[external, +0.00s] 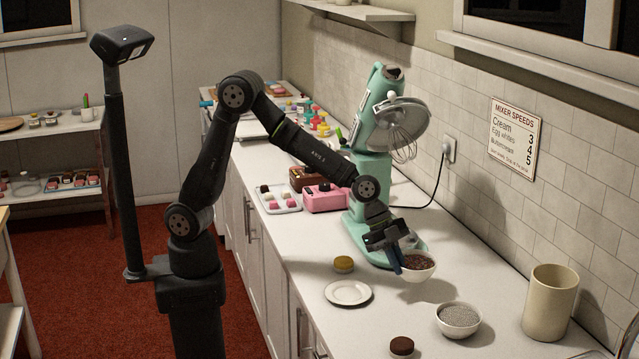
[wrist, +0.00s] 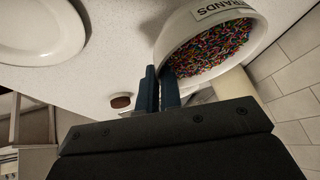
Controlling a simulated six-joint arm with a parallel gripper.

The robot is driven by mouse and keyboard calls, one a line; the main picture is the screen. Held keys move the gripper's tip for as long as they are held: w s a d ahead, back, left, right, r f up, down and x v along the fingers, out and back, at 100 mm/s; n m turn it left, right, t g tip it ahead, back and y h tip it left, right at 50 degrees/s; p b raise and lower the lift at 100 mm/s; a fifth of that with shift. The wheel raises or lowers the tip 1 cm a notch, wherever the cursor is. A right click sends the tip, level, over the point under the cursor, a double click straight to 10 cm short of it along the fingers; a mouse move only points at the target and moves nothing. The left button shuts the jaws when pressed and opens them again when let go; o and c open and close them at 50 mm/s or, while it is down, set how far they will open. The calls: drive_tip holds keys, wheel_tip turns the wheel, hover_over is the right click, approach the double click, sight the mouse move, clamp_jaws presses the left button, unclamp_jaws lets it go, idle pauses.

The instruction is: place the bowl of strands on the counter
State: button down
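The bowl of strands (external: 419,275) is white and filled with multicoloured strands. In the wrist view the bowl (wrist: 241,62) carries a label whose visible letters read "TRANDS". My gripper (external: 398,264) is at the bowl's left rim, below the mixer head. In the wrist view the blue fingers of my gripper (wrist: 159,88) are close together, shut on the rim wall. The bowl appears to hang slightly above the counter (external: 395,329), with a shadow below it. The exact gap is hard to tell.
The mint mixer (external: 371,180) stands right behind the bowl. A white plate (external: 348,293) and a yellow-topped jar (external: 344,264) are left of it. A grey-filled bowl (external: 458,319), a brown-topped jar (external: 402,346) and a beige canister (external: 550,304) stand nearer the camera. Bare counter lies between them.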

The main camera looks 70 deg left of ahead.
drive_tip(key=shift+f, duration=1.85)
drive_tip(key=shift+f, duration=0.1)
drive_tip(key=c, duration=1.6)
unclamp_jaws()
drive_tip(key=shift+s+a+r, duration=0.1)
drive_tip(key=shift+a+r, duration=0.05)
drive_tip(key=shift+r, duration=0.25)
drive_tip(key=v, duration=1.1)
drive_tip(key=shift+s+a+r, duration=0.1)
